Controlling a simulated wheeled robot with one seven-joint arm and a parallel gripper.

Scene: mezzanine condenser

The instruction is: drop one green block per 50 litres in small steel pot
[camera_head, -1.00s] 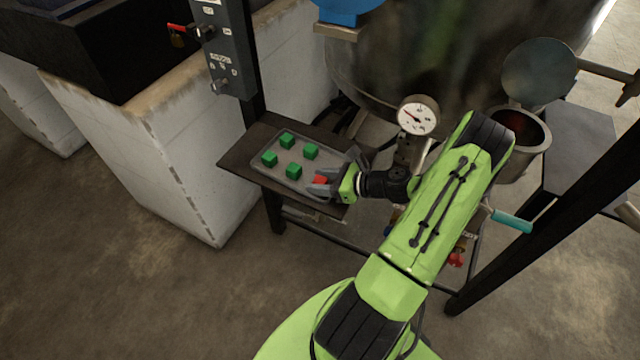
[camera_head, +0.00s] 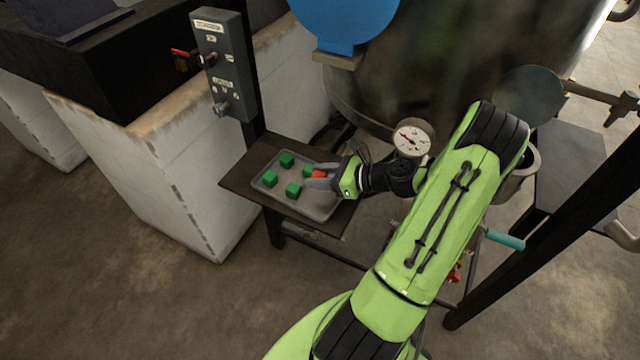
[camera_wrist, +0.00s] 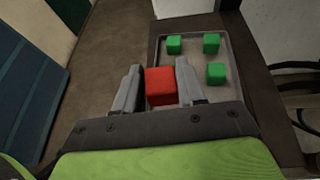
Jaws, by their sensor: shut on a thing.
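My gripper (camera_head: 325,178) is shut on a red block (camera_head: 319,174), over the right part of a grey tray (camera_head: 325,211). In the wrist view the red block (camera_wrist: 160,86) sits between the two fingers, near the tray's edge. Several green blocks, one of them a front green block (camera_head: 293,190), lie in the tray.
A round dial gauge (camera_head: 412,138) stands close behind my wrist; its reading is too small to tell. A large metal vessel (camera_head: 440,70) fills the back. A grey control box (camera_head: 225,65) rises behind the dark table (camera_head: 237,172). A black post crosses the right side.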

